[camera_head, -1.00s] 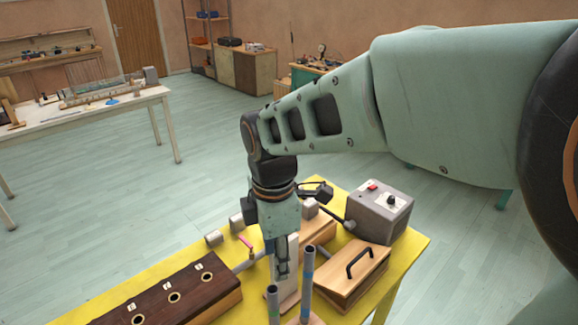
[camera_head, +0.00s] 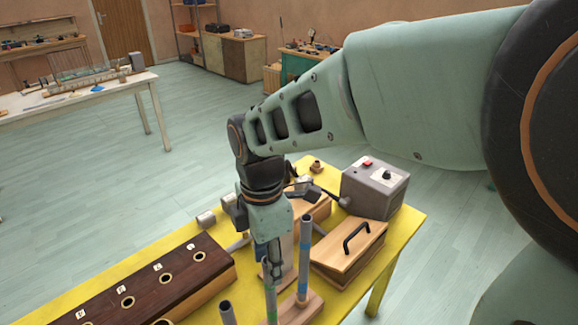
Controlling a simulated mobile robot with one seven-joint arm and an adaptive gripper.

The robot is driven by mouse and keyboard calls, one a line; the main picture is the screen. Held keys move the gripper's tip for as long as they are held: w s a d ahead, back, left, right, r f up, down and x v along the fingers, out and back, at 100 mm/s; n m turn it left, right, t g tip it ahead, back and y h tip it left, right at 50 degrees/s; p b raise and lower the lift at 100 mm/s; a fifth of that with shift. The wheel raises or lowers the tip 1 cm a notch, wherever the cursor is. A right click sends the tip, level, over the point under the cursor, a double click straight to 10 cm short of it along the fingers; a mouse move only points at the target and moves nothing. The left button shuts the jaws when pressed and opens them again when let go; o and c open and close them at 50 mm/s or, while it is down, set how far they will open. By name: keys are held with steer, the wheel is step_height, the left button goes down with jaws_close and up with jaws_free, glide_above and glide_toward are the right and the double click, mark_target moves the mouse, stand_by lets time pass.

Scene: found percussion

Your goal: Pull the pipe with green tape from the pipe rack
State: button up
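The pipe with green tape (camera_head: 269,291) stands upright at the bottom of the head view; a little green shows low on it. Another grey pipe (camera_head: 305,250), with blue tape low down, stands to its right. A third pipe top (camera_head: 227,314) shows at the bottom edge, to the left. The wooden pipe rack (camera_head: 305,311) shows partly at the bottom; the rest is cut off. My gripper (camera_head: 275,272) points down right by the green-taped pipe's upper end. Its fingers overlap the pipe in view, so I cannot tell whether they grip it.
A dark wooden box with several labelled holes (camera_head: 190,254) lies left on the yellow table (camera_head: 398,262). A light wooden box with a black handle (camera_head: 335,262) and a grey box with a red button (camera_head: 375,192) stand right. Small grey cylinders (camera_head: 206,219) lie behind.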

step_height(320, 180, down, 3)
steer(key=shift+f+b, duration=0.1)
steer(key=shift+b, duration=0.85)
jaws_close()
steer(key=shift+r, duration=0.2)
steer(key=shift+r+p, duration=1.3)
steer(key=shift+r, duration=0.05)
